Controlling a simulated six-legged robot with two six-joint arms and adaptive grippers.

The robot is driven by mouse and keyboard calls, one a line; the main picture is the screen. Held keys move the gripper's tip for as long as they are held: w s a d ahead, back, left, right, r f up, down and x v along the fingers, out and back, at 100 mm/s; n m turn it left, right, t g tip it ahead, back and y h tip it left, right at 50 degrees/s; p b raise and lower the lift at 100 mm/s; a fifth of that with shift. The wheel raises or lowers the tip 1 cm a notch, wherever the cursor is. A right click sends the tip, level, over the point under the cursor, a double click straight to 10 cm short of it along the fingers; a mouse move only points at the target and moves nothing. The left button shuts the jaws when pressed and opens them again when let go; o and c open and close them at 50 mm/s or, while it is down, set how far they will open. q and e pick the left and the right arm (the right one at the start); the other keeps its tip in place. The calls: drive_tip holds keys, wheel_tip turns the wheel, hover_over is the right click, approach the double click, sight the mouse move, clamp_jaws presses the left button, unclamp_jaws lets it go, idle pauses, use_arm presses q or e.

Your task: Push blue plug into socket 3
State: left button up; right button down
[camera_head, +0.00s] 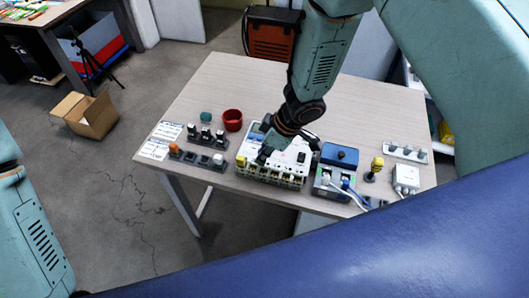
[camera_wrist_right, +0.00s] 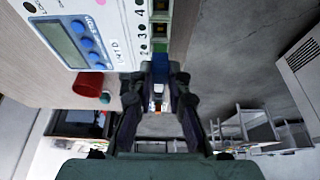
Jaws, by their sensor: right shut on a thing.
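My right gripper (camera_head: 266,146) is over the front left part of the white socket box (camera_head: 292,157) on the table. In the right wrist view, my right gripper (camera_wrist_right: 160,78) is shut on the blue plug (camera_wrist_right: 160,68). The box face (camera_wrist_right: 112,20) shows the numbers 4, 3 and 2 beside a row of sockets. Socket 3 (camera_wrist_right: 159,30) is uncovered, with socket 2 (camera_wrist_right: 160,47) between it and the plug. I cannot tell whether the plug touches the box. My left gripper is out of view; only my left arm shows.
A blue-topped box (camera_head: 337,160) with cables stands right of the socket box, near a yellow-topped plug (camera_head: 376,163). A red cup (camera_head: 232,120) and dark plug racks (camera_head: 198,158) stand to the left. The rear left of the table (camera_head: 235,78) is clear.

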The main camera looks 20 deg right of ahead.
drive_tip(key=shift+w+d+f+b, duration=0.1)
drive_tip(key=shift+d+f+b, duration=0.2)
drive_tip(key=shift+f+b, duration=0.5)
drive_tip(key=shift+r+p, duration=0.1)
drive_tip(key=shift+p, duration=0.2)
drive_tip(key=shift+s+a+r, duration=0.2)
drive_tip(key=shift+s+a, duration=0.05)
drive_tip(key=shift+a, duration=0.05)
drive_tip(key=shift+w+d+f, duration=0.2)
drive_tip(key=shift+d+f, duration=0.15)
drive_tip(key=shift+f, duration=0.1)
drive_tip(key=shift+s+a, duration=0.15)
drive_tip(key=shift+a, duration=0.1)
drive_tip(key=shift+d, duration=0.2)
drive_tip(key=shift+a+f, duration=0.1)
drive_tip(key=shift+f, duration=0.2)
